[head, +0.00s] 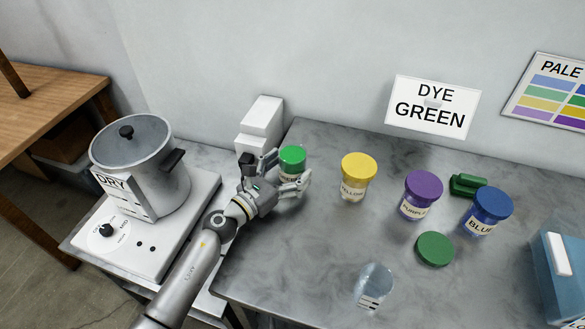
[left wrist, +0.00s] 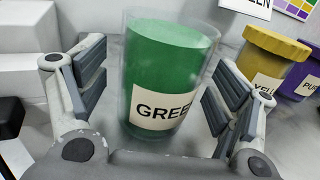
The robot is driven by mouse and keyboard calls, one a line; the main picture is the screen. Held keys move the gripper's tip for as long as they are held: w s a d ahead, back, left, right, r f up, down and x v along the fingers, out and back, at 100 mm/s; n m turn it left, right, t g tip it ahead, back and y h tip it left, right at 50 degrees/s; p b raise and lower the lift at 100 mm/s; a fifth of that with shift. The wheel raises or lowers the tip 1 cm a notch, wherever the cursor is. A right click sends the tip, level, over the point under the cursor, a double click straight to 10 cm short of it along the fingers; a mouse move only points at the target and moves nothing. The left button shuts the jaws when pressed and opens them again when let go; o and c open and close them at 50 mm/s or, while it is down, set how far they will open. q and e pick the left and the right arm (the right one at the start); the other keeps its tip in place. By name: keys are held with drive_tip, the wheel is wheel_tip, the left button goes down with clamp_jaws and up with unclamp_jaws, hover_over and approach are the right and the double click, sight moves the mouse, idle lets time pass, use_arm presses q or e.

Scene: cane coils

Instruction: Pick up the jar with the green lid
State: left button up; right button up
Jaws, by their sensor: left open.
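The jar labelled GREEN (head: 292,158) stands upright on the grey table near its back left edge. In the left wrist view the jar (left wrist: 165,75) has clear walls around a green filling, and no lid shows on top of it. My left gripper (head: 288,171) is open with its fingers on either side of the jar; in the left wrist view the fingers (left wrist: 152,88) look apart from it. A round green lid (head: 434,249) lies flat on the table, front right of the jar. My right gripper is not in view.
A yellow-lidded jar (head: 357,177) stands right of the green one, then purple (head: 420,195) and blue (head: 486,211) jars. An empty clear cup (head: 374,286) stands at the front. A pot (head: 134,158) on a heater is at left. White blocks (head: 260,127) stand behind my gripper.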

use_arm(q)
drive_tip(key=shift+x, duration=0.9)
drive_tip(key=shift+w, duration=0.1)
drive_tip(key=c, duration=1.4)
drive_tip(key=shift+c, duration=0.5)
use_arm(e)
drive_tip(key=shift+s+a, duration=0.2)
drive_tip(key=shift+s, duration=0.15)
use_arm(q)
drive_tip(key=shift+r, duration=0.1)
drive_tip(key=shift+r, duration=0.1)
